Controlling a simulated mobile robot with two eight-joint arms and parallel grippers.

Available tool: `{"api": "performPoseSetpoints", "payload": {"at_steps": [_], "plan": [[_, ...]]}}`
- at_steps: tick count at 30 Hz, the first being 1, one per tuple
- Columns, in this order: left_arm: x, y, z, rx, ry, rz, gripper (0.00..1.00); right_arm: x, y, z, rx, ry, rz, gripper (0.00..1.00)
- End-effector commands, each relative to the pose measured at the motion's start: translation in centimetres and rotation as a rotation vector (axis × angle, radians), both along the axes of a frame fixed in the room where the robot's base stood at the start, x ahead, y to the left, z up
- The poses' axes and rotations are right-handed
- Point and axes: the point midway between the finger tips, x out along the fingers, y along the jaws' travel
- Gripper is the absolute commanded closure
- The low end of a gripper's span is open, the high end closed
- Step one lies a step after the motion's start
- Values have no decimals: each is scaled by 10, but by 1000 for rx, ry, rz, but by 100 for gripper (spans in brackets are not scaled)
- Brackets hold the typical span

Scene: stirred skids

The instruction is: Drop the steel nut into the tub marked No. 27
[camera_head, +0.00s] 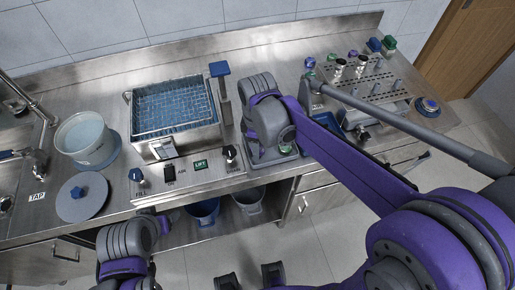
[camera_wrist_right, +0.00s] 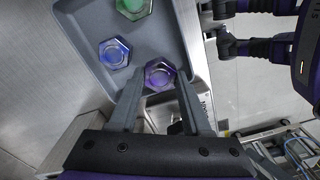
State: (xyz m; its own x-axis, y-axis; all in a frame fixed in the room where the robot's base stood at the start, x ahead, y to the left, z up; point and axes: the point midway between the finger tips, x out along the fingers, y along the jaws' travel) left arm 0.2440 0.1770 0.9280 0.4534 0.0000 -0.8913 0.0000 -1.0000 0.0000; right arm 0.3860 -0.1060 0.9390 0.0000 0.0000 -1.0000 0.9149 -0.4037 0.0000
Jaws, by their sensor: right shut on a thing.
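My right arm reaches over the counter to a small grey tray (camera_wrist_right: 92,55), where its wrist hides most of the jaws in the head view. In the right wrist view my right gripper (camera_wrist_right: 160,88) is shut on a purple hex nut (camera_wrist_right: 160,72), held between the fingertips at the tray's edge. A blue nut (camera_wrist_right: 114,52) and a green nut (camera_wrist_right: 132,7) lie in the tray. No bare grey nut shows. A blue tub (camera_head: 204,211) and a grey tub (camera_head: 249,200) stand under the counter; I can read no number on either. My left gripper is out of sight.
A wire basket (camera_head: 173,106) sits in a bath with a control panel (camera_head: 190,174) in front. A pale bucket (camera_head: 84,138) and a round lid (camera_head: 82,196) are at left. A perforated rack (camera_head: 375,87) stands at right. Floor in front is clear.

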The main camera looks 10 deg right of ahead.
Motion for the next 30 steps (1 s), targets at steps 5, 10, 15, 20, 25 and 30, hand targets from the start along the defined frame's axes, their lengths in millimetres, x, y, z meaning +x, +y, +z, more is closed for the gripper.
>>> {"api": "performPoseSetpoints", "payload": {"at_steps": [5, 10, 15, 20, 25, 30], "plan": [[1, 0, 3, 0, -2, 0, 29, 0, 0, 32, 0, 0, 0, 100], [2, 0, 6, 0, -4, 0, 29, 0, 0, 62, 0, 0, 0, 100], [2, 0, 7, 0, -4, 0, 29, 0, 0, 79, 0, 0, 0, 100], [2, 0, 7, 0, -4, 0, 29, 0, 0, 82, 0, 0, 0, 100], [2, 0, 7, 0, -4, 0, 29, 0, 0, 82, 0, 0, 0, 100], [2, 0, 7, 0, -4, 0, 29, 3, -1, 79, 0, 0, -25, 100]]}}
